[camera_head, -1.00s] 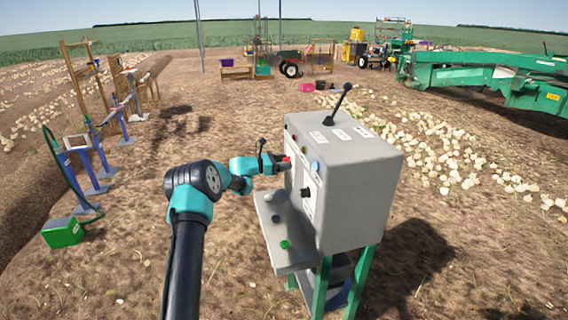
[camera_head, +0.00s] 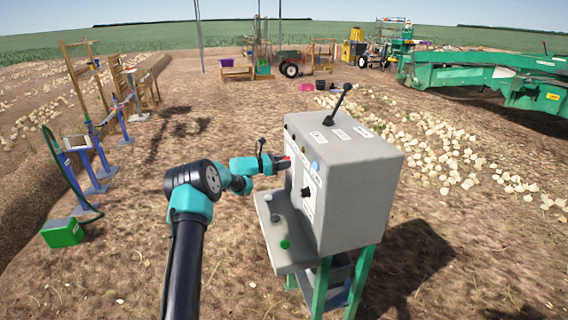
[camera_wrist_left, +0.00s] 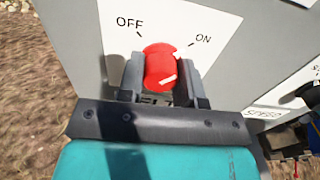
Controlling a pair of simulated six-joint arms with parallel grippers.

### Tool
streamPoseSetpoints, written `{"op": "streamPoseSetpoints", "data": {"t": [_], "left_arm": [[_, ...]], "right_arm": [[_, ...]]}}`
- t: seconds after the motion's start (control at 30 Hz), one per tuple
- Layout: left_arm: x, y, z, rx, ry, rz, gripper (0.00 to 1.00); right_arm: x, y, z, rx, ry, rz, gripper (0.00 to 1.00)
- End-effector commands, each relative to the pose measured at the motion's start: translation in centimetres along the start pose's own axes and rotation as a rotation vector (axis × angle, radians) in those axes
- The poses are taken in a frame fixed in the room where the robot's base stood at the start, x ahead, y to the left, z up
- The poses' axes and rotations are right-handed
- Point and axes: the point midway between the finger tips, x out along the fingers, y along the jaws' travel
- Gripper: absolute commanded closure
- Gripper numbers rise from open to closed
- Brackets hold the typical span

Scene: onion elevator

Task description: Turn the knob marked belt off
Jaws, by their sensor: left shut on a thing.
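The red knob (camera_wrist_left: 160,66) is on a white plate (camera_wrist_left: 112,42) on the grey control box (camera_head: 358,195). OFF is printed at its upper left and ON at its upper right. A white mark shows on the knob's lower right side. The word below the knob is mostly hidden by my gripper. My left gripper (camera_wrist_left: 161,82) is shut on the red knob, one finger on each side. In the head view my left gripper (camera_head: 282,163) is at the box's front face, with the knob only a small red patch. My right gripper is not in view.
A black knob (camera_head: 306,193) sits lower on the same face, near my gripper. A shelf (camera_head: 289,249) with a green button juts out below. A black lever (camera_head: 339,103) stands on top of the box. Open soil lies to the left.

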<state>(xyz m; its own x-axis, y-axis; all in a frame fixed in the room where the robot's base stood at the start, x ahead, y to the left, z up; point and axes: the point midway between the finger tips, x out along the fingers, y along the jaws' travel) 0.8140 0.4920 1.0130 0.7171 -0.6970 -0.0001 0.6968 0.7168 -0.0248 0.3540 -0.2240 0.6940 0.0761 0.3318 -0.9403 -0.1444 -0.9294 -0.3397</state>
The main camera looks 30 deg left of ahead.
Motion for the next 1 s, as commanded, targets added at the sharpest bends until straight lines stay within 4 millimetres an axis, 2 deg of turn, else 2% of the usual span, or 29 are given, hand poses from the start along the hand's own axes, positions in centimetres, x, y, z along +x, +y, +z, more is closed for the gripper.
{"op": "streamPoseSetpoints", "data": {"t": [0.37,1.0], "left_arm": [[-0.02,-0.04,0.01,-0.181,0.000,0.000,0.91],[-0.02,-0.14,0.05,-0.770,0.000,0.000,0.91]], "right_arm": [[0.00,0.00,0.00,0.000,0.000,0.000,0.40],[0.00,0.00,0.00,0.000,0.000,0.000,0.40]]}}
